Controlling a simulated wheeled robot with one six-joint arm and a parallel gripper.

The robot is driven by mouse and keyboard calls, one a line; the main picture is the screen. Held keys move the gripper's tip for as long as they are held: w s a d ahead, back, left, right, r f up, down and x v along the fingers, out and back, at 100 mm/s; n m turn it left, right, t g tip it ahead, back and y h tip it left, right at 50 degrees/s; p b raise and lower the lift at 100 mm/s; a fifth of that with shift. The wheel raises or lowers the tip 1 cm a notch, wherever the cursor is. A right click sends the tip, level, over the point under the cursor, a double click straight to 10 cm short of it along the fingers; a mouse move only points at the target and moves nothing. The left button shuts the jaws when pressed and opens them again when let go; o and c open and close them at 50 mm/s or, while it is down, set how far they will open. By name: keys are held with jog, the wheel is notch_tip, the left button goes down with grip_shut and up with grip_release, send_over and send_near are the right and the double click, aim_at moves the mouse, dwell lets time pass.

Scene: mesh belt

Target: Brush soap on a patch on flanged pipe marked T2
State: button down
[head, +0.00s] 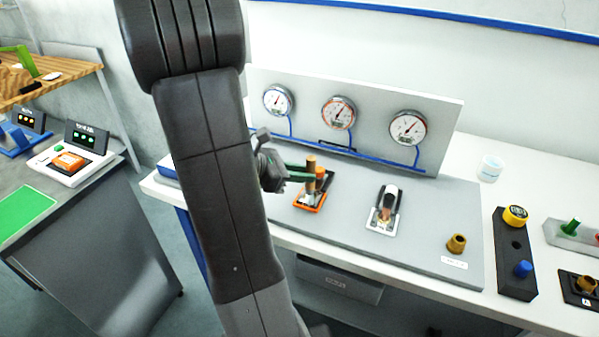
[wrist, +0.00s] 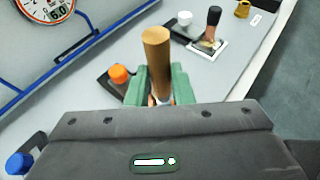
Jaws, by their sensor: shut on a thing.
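My gripper (head: 300,174), with green fingers, is shut on an upright wooden handle (head: 311,162), seemingly the brush. In the wrist view the handle (wrist: 157,50) stands between the fingers (wrist: 160,88), and its lower end is mostly hidden. Below it is a dark holder with an orange front (head: 312,207) and an orange cap (wrist: 118,72) beside the handle. A pale plate (head: 375,226) to the right bears a copper-coloured piece with a black top (head: 390,192). I cannot make out a flanged pipe, a T2 mark or a soap patch.
A panel with three gauges (head: 338,113) and a blue pipe (head: 350,153) stands behind. A brass fitting (head: 456,243), a black block (head: 515,270) and a white cup (head: 490,168) are to the right. The grey board (head: 425,235) has bare room between fittings.

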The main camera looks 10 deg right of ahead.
jog(key=shift+w+a, duration=0.65)
jog(key=shift+a, duration=0.3)
jog(key=shift+d, duration=0.1)
jog(key=shift+s+d, duration=0.35)
jog(key=shift+d, duration=0.1)
jog(key=s+a+r+p, duration=0.3)
jog(key=s+r+p, duration=0.1)
jog(key=r+p, duration=0.3)
dwell(0.9)
